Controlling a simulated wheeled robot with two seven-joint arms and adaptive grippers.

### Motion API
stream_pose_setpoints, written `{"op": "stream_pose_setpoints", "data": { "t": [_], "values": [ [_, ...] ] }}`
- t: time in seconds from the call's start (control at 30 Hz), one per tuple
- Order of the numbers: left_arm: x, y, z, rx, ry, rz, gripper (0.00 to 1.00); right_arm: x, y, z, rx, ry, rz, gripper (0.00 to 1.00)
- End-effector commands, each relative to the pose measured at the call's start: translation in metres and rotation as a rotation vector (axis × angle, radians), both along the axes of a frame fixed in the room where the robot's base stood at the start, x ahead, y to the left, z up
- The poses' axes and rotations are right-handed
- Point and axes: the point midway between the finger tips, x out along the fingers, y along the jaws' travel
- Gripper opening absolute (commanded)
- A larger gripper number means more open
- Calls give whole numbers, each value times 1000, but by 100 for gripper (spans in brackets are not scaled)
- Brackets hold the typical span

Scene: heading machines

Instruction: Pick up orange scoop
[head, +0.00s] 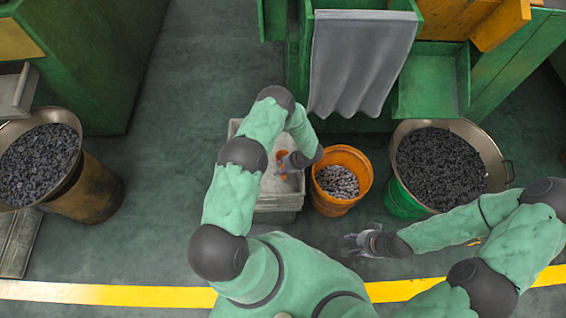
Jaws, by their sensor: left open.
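The orange scoop (281,155) shows as a small orange patch inside a grey-white bin (236,128) at the centre. My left arm arches over the bin from the left and hides much of it. My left gripper (285,163) is open at the right side of the bin, close beside the scoop. Whether its fingers touch the scoop is too small to tell. My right gripper (350,242) hangs over the floor, below and to the right of the orange bucket. Its finger opening is too small to tell.
An orange bucket (366,170) of small metal parts stands right of the bin. A wide pan (490,150) of dark parts is further right. Another pan (72,120) stands at the left. Green machines with a grey curtain (360,60) are behind. Floor left of the bin is clear.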

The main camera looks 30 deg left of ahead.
Motion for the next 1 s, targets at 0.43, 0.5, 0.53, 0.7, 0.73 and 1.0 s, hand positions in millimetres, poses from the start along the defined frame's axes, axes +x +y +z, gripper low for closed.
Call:
{"op": "stream_pose_setpoints", "data": {
  "t": [0.43, 0.5, 0.53, 0.7, 0.73, 1.0],
  "values": [
    [1, 0, 2, 1, -2, -1, 0, 0, 0, 1, 0, 0, 0, 40],
    [1, 0, 2, 1, -2, 0, 0, 0, 0, 1, 0, 0, 0, 40],
    [1, 0, 2, 1, -2, -1, 0, 0, 0, 1, 0, 0, 0, 40],
    [1, 0, 6, 1, -2, 0, 0, 0, 0, 3, 0, 0, 0, 40],
    [1, 0, 8, 1, -2, 0, 0, 0, 0, 4, 0, 0, 0, 40],
    [-3, -6, 44, 0, 0, -4, 0, 0, 0, 21, 0, 0, 0, 40]
  ]
}}
